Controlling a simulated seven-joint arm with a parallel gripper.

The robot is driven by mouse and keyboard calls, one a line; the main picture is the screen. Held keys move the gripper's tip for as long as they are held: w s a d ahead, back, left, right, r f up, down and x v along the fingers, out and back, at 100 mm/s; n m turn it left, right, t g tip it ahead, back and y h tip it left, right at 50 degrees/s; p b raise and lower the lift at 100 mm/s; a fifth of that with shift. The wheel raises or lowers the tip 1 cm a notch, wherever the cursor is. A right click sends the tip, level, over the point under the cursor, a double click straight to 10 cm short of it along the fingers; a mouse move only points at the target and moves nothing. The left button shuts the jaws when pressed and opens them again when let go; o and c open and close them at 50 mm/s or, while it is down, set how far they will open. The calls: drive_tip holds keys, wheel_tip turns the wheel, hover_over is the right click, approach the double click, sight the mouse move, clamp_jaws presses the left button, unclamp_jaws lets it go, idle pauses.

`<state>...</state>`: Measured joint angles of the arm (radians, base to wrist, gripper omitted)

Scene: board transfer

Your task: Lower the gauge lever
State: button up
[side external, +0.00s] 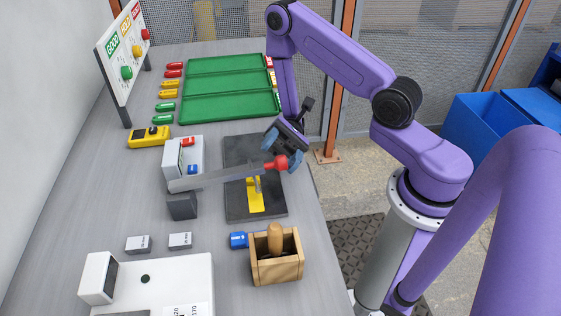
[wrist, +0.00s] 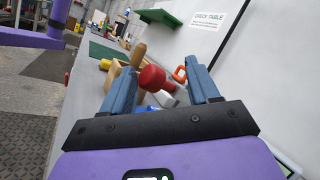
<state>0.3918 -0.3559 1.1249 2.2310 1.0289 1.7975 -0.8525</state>
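The gauge lever (side external: 228,175) is a long grey bar with a red knob (side external: 277,163) at its right end. My gripper (side external: 283,150) is at the knob end. In the wrist view, the red knob (wrist: 152,78) appears between the two blue fingers of my gripper (wrist: 160,68), with visible gaps on both sides. My gripper is open and holds nothing. Whether a finger touches the knob cannot be told.
A wooden box (side external: 277,268) with a wooden handle stands in front, beside a blue object (side external: 238,240). A white and grey device (side external: 183,152) is behind the lever. Green trays (side external: 215,65) lie at the back. The right table edge is close to my gripper.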

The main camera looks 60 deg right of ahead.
wheel_tip(320, 180, up, 5)
idle(0.4)
drive_tip(key=s+d+n+t+h, duration=0.2)
drive_tip(key=s+n+t+h, duration=0.3)
drive_tip(key=n+h, duration=0.4)
drive_tip(key=s+d+n+t+h, duration=0.3)
drive_tip(key=s+n+h, duration=0.4)
drive_tip(key=h, duration=0.3)
drive_tip(key=shift+d+r+n+t, duration=0.2)
drive_tip(key=shift+d+n+t, duration=0.05)
drive_tip(key=shift+n+t, duration=0.65)
